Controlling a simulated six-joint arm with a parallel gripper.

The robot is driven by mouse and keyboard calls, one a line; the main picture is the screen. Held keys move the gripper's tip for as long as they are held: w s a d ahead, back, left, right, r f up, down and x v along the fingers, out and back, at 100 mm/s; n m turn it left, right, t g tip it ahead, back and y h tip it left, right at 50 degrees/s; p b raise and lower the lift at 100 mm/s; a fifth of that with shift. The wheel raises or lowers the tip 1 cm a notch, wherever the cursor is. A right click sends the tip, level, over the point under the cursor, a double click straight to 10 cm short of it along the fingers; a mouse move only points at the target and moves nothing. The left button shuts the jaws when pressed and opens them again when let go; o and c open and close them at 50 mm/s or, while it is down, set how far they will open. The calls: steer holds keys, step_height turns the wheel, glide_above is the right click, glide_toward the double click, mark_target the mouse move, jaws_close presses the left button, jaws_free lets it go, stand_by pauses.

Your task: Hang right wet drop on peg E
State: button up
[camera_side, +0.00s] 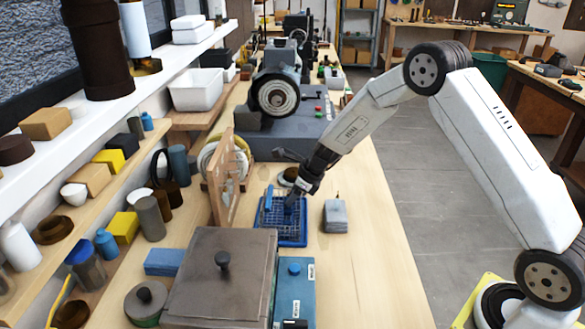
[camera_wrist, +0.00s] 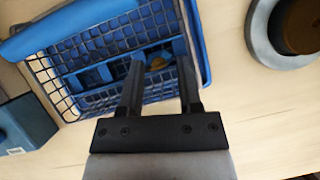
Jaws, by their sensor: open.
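A blue wire basket (camera_side: 298,238) sits on the bench in the side view. It fills the upper middle of the wrist view (camera_wrist: 60,80). My gripper (camera_side: 290,202) points down into the basket. In the wrist view my gripper (camera_wrist: 161,62) is open, its two dark fingers reaching over the basket. A small amber-coloured thing (camera_wrist: 157,63) shows between the fingertips, apart from both as far as I see. I cannot tell whether it is the right wet drop. An upright wooden board (camera_side: 222,185) stands left of the basket; peg E cannot be made out.
A large grey lidded box (camera_side: 222,285) and a blue box (camera_side: 295,290) stand in front of the basket. A grey block (camera_side: 335,217) lies to its right. A grey machine (camera_side: 300,130) stands behind. A round grey-rimmed thing (camera_wrist: 262,45) is near the basket. The bench's right side is clear.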

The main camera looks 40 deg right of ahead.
steer(key=c, duration=0.5)
steer(key=shift+o, duration=0.2)
steer(key=shift+r, duration=0.1)
step_height(320, 180, up, 7)
steer(key=shift+r, duration=0.15)
stand_by(1.1)
steer(key=shift+t+y, duration=0.5)
steer(key=w+a+r, duration=0.1)
steer(key=a, duration=0.1)
steer(key=w+a+r, duration=0.1)
steer(key=r, duration=0.1)
steer(key=a+r, duration=0.1)
steer(key=a, duration=0.1)
steer(key=shift+w+a+r, duration=0.15)
steer(key=shift+w+a, duration=0.2)
steer(key=shift+w, duration=0.05)
